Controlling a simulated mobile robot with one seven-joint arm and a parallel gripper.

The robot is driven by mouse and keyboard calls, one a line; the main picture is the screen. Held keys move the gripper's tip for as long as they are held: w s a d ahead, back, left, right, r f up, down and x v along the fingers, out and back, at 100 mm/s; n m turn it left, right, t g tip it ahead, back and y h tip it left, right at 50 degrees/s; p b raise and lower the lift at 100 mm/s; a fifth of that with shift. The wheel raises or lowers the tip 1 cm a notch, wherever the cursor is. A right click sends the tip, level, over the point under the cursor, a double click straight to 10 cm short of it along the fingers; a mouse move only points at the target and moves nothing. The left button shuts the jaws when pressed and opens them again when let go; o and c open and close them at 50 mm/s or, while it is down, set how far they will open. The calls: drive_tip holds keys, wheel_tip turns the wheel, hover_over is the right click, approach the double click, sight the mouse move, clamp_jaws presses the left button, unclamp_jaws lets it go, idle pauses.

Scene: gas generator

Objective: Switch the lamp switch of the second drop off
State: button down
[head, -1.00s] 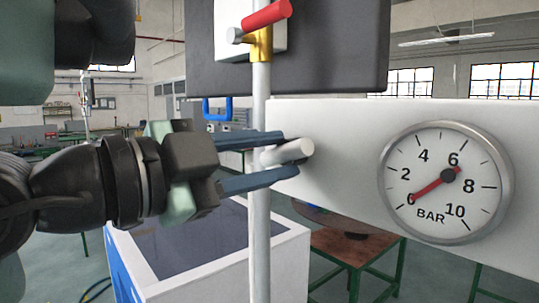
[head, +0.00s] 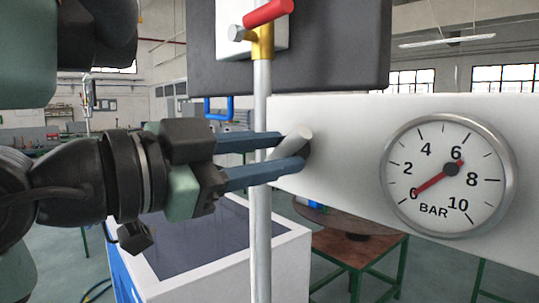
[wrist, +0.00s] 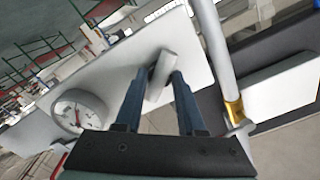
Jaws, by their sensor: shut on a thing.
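The lamp switch (head: 288,147) is a short pale grey lever on the white panel (head: 345,125), left of the pressure gauge. It stands tilted, its upper end leaning right in the head view. My gripper (head: 291,150) reaches in from the left with its two blue-grey fingers, one above and one below the lever, closed on it. In the wrist view the lever (wrist: 165,66) shows between the fingertips of my gripper (wrist: 161,74). The vertical pipe passes close to the fingers. No lamp can be made out.
The round BAR gauge (head: 447,176) has its red needle at 0. A grey vertical pipe (head: 261,225) with a brass fitting and red-handled valve (head: 268,14) stands beside my fingers. A dark panel (head: 345,50) is above. A white-rimmed box (head: 290,248) is below.

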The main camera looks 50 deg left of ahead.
drive_tip(key=n, duration=0.5)
drive_tip(key=shift+r+n, duration=0.1)
drive_tip(key=shift+n, duration=0.2)
drive_tip(key=shift+d+n+p, duration=0.1)
drive_tip(key=shift+n+p, duration=0.6)
drive_tip(key=shift+n, duration=1.4)
drive_tip(key=c, duration=0.5)
unclamp_jaws()
drive_tip(key=s+a, duration=0.1)
drive_tip(key=s, duration=1.2)
drive_tip(key=shift+w, duration=0.1)
